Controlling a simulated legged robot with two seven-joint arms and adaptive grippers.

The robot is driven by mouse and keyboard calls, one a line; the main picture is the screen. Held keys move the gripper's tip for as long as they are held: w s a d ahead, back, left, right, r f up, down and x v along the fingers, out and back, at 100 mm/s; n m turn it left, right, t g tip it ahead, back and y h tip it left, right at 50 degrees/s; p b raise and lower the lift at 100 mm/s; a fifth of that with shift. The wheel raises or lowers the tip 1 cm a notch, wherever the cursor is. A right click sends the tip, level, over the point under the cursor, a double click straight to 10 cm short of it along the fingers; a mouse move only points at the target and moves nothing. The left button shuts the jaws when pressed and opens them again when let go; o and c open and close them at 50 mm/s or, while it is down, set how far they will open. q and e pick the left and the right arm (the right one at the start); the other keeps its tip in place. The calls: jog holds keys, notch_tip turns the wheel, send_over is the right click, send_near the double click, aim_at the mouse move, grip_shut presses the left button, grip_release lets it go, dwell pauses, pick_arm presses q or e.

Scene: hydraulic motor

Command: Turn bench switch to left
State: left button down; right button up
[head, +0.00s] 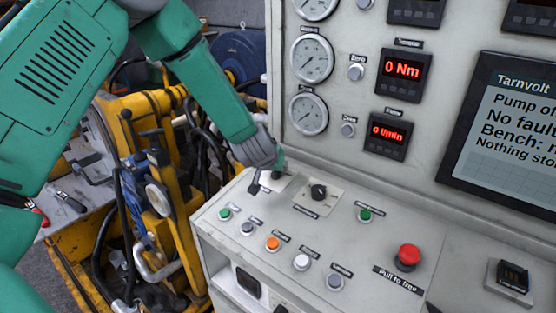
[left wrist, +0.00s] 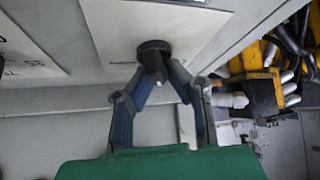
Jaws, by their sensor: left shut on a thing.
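The bench switch is a black rotary knob (left wrist: 153,58) on a light plate, seen in the left wrist view. My left gripper (left wrist: 157,82) has its fingers closed around this knob, one on each side. In the head view my left gripper (head: 272,168) reaches down to the far left corner of the console top, and its fingers hide most of the knob. A second black rotary knob (head: 318,190) sits on its own plate just to the right, apart from the gripper. My right gripper is in neither view.
The console top (head: 243,205) holds several push buttons and a red emergency stop (head: 408,256). Behind stands a panel with gauges (head: 311,58), red displays and a screen (head: 508,128). Yellow machinery (head: 165,200) with hoses fills the left side.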

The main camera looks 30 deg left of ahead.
pick_arm(q)
jog(key=n+g+y+p, duration=0.1)
jog(key=n+p, duration=0.2)
jog(key=p, duration=0.1)
jog(key=shift+s+a+y, duration=0.1)
jog(key=shift+s+y, duration=0.05)
jog(key=shift+y, duration=0.25)
jog(key=shift+s+f+n+g+p, duration=0.15)
jog(key=shift+n+g+p, duration=0.15)
jog(key=shift+n+p, duration=0.5)
jog(key=c, duration=1.6)
grip_release()
